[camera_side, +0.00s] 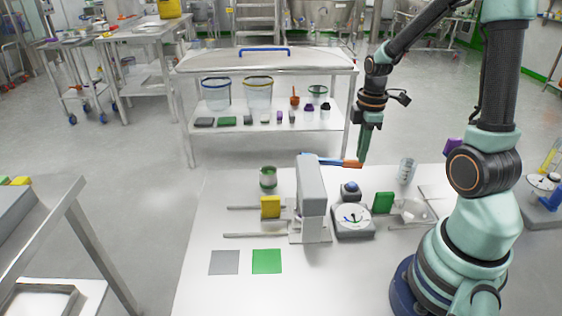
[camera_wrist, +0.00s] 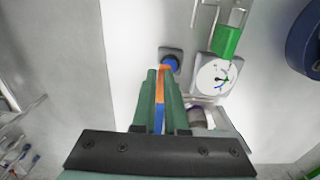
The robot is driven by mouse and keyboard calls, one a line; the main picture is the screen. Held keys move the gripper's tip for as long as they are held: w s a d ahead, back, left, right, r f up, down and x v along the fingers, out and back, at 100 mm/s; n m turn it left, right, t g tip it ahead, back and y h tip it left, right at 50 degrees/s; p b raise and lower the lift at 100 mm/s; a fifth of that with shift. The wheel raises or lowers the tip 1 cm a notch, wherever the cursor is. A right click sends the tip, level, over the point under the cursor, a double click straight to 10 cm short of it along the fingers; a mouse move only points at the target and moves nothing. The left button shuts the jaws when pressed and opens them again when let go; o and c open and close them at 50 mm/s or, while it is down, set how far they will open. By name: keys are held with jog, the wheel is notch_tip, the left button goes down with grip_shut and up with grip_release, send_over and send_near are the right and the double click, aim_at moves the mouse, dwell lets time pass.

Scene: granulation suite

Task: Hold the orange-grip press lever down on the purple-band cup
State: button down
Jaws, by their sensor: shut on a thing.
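The press (camera_side: 312,200) is a grey upright column on the white bench. Its blue lever (camera_side: 328,161) reaches right from the top, nearly level, and ends in an orange grip (camera_side: 353,164). My gripper (camera_side: 362,162) is at that grip. In the wrist view, my gripper (camera_wrist: 164,75) is shut around the orange grip (camera_wrist: 160,88), with the blue lever (camera_wrist: 159,118) running back between the fingers. A small round thing with a purplish edge (camera_wrist: 195,114) shows beside the fingers; I cannot tell whether it is the purple-band cup. No purple-band cup is clear in the side view.
A dial scale (camera_side: 353,219), a blue button on a grey base (camera_side: 350,189) and a green block (camera_side: 383,203) stand right of the press. A yellow block (camera_side: 270,207) and a green cup (camera_side: 268,177) are left. Grey and green squares (camera_side: 267,261) lie in front, with clear bench around.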

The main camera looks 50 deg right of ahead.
jog(key=shift+s+a+f, duration=0.2)
jog(key=shift+s+f, duration=0.05)
jog(key=shift+f, duration=0.05)
jog(key=shift+r, duration=0.35)
jog(key=s+d+r, duration=0.2)
jog(key=r, duration=0.3)
jog(key=s+d+r, duration=0.2)
jog(key=d+r, duration=0.1)
jog(key=r, duration=0.3)
jog(key=shift+s+d, duration=0.35)
jog(key=shift+s, duration=0.05)
jog(key=w+a+r+m+t, duration=0.1)
jog(key=a+m, duration=0.3)
jog(key=a, duration=0.7)
jog(key=w+a+r+m+t, duration=0.2)
jog(key=w+a+m+t, duration=0.1)
jog(key=a, duration=0.9)
jog(key=shift+w+a+r+m+t, duration=0.2)
jog(key=shift+w+m+t, duration=0.3)
jog(key=shift+m, duration=0.5)
